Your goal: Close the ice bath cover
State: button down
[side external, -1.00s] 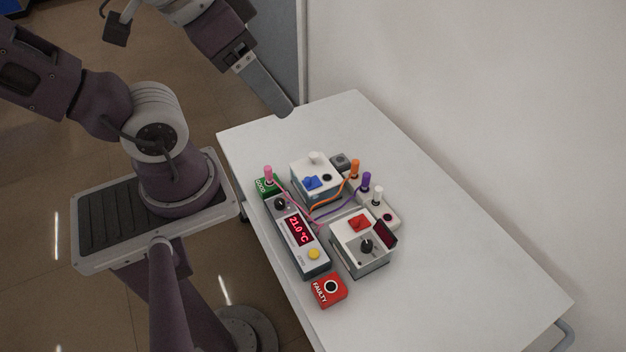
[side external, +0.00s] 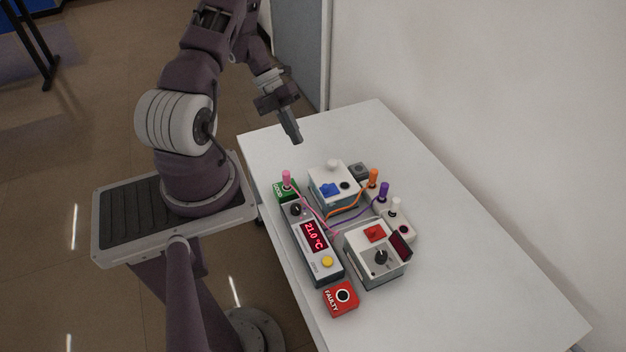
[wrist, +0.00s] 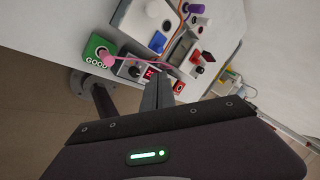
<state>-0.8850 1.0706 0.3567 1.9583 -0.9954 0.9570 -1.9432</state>
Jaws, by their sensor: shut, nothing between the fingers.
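The likely ice bath is the white box (side external: 322,177) with a blue piece (side external: 328,189), a dark round opening and a white knob (side external: 332,165) on its top. It stands at the back of the equipment group. I cannot tell clearly how its cover sits. My gripper (side external: 297,138) is above the table's far left part, behind and left of this box, apart from it. Its fingers are together and empty. In the wrist view the fingers (wrist: 158,88) point toward the equipment.
A controller (side external: 317,245) reading 21.0 °C, a second box (side external: 360,237) with a red piece, a green GOOD block (side external: 281,195) and a red FAULTY block (side external: 341,299) stand close by. The table's right side is clear.

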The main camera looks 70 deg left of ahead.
aim_at(338, 189)
jog(key=s+f+n, duration=0.1)
jog(key=f, duration=0.1)
jog(key=s+f+n, duration=0.1)
jog(key=f, duration=0.1)
jog(key=s+a+f+n, duration=0.1)
jog(key=n, duration=0.1)
jog(key=shift+s+f, duration=0.15)
jog(key=shift+f, duration=0.25)
jog(key=w+d+f, duration=0.6)
jog(key=d+f, duration=0.1)
jog(key=shift+f, duration=0.2)
jog(key=shift+w, duration=2.75)
jog(key=shift+r, duration=0.1)
